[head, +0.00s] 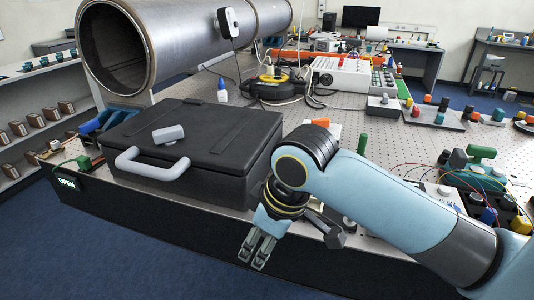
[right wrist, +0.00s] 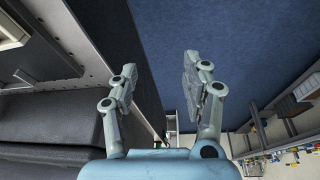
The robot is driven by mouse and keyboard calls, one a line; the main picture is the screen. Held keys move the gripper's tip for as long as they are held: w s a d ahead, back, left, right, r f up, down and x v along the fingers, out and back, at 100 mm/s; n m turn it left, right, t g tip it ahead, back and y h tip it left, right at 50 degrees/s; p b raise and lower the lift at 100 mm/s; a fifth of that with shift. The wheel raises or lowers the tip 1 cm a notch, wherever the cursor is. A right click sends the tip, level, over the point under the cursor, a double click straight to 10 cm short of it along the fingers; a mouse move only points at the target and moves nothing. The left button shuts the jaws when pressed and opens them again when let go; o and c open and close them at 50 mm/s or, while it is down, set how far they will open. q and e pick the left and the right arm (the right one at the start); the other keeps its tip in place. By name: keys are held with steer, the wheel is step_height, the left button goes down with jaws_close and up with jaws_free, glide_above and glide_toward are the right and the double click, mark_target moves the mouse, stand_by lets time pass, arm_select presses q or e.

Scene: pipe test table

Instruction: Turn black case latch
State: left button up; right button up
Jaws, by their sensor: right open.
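The black case (head: 205,133) lies shut on the table in the head view, left of my right arm. A grey latch (head: 168,134) sits on its lid near the front, at a slight angle. A grey handle (head: 150,168) sticks out from its front side. My right gripper (head: 257,252) points down in front of the table edge, to the right of and below the case, apart from the latch. In the right wrist view my right gripper (right wrist: 157,82) has its fingers apart with nothing between them. The latch is not clear in that view. My left gripper is not in view.
The perforated table (head: 300,122) has a dark front side. A large metal pipe (head: 180,38) stands behind the case. A blue-white bottle (head: 222,92) is behind the case. Wired parts (head: 470,175) crowd the right side. Blue floor (head: 60,260) lies open in front.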

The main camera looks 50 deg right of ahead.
steer(key=shift+s+f, duration=0.3)
steer(key=shift+o, duration=0.3)
